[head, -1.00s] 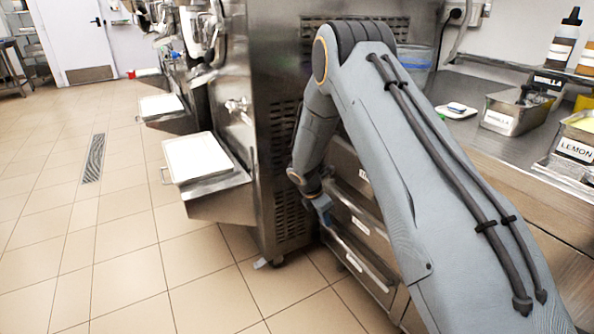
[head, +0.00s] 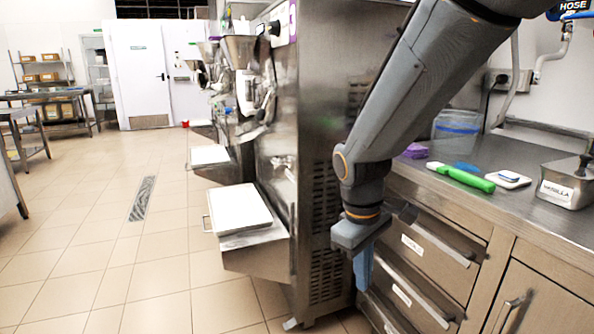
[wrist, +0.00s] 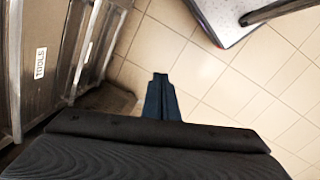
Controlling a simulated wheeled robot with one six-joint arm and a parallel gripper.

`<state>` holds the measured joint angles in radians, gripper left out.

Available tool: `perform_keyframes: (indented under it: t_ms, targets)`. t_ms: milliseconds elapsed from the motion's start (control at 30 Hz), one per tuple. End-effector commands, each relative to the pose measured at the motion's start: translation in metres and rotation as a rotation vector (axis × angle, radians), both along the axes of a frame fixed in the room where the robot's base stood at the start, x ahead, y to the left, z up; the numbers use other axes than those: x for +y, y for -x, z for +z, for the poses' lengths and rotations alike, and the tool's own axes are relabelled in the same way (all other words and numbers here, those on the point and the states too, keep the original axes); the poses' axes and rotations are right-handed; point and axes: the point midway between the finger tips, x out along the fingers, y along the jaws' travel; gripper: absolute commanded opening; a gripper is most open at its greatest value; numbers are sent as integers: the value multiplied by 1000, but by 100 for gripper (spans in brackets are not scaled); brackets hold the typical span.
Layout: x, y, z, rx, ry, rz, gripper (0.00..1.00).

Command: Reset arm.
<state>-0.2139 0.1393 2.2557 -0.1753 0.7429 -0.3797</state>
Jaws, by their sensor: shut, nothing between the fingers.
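My arm hangs down from the upper right in the head view, in front of the counter drawers. My gripper (head: 363,268) points down toward the floor, with its blue fingers together and nothing held. In the wrist view my gripper (wrist: 160,80) shows as dark blue fingers pressed together, over beige floor tiles. It appears apart from the drawers and from the steel machine.
Steel batch freezers (head: 300,160) stand left of my arm, with a white-topped tray (head: 240,208) jutting out. Drawers (head: 430,250) are close on the right. The counter holds a green-handled tool (head: 460,178) and a vanilla tub (head: 566,185). Open floor lies left.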

Motion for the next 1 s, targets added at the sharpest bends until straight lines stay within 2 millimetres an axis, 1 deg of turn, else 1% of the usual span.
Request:
perform_keyframes:
  t_ms: [33,100,200,400,600,700,1000]
  targets:
    - [4,20,10,-7,-23,-58,0]
    - [8,44,17,-7,-50,-139,0]
    - [13,70,24,-4,-82,-232,0]
    - [19,110,31,5,-127,-362,0]
    - [25,140,34,15,-164,-463,0]
    - [27,154,36,23,-179,-511,0]
    - [10,149,56,16,-164,-553,0]
